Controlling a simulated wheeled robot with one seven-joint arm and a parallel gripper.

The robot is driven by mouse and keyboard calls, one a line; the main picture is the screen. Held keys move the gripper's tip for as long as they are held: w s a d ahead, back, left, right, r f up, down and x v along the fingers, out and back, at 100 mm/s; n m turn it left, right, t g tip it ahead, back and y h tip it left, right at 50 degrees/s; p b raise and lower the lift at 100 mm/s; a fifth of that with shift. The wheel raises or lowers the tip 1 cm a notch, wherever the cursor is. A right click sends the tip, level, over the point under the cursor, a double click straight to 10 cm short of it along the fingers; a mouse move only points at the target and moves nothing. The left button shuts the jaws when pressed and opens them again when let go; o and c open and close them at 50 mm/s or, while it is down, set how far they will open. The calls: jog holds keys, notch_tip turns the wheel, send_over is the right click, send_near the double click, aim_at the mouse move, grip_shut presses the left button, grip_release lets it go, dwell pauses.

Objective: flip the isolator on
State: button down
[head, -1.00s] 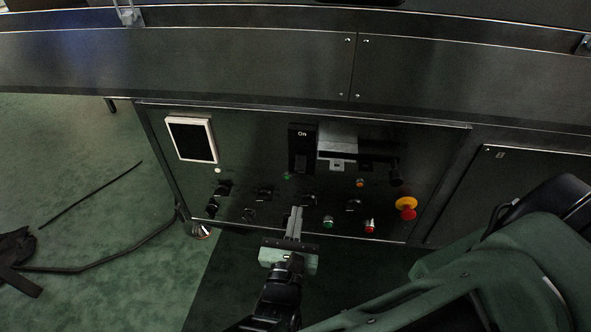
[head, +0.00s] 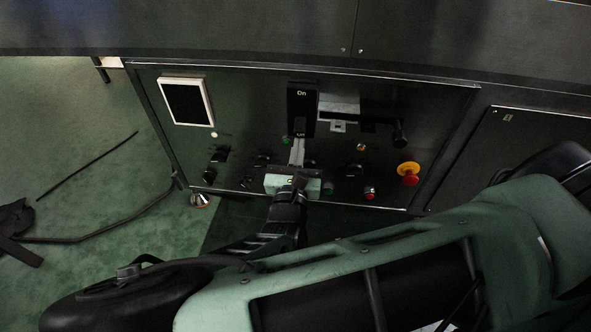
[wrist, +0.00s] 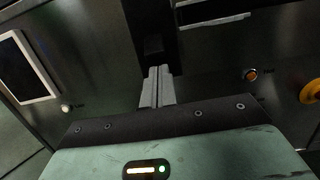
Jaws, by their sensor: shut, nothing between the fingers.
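The isolator (head: 301,103) is a tall black switch block marked "On" near its top, on the dark control panel (head: 245,95). It also shows at top centre in the wrist view (wrist: 150,22). My gripper (head: 298,141) is shut and empty, its fingers together and pointing up at the isolator's lower end. In the wrist view the fingertips (wrist: 159,72) overlap the bottom of the black block. I cannot tell whether they touch it. The lower part of the isolator is partly hidden behind the fingers.
A white-framed screen (head: 186,103) is at the panel's left. A grey latch bracket (head: 338,107) sits just right of the isolator. Black knobs (head: 219,154), a red button (head: 370,192) and a yellow-collared emergency stop (head: 408,172) are lower down.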

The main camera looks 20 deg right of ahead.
jog(key=shift+x, duration=1.05)
jog(key=shift+r, duration=0.15)
jog(key=shift+s+r+p, duration=0.1)
jog(key=shift+p, duration=0.8)
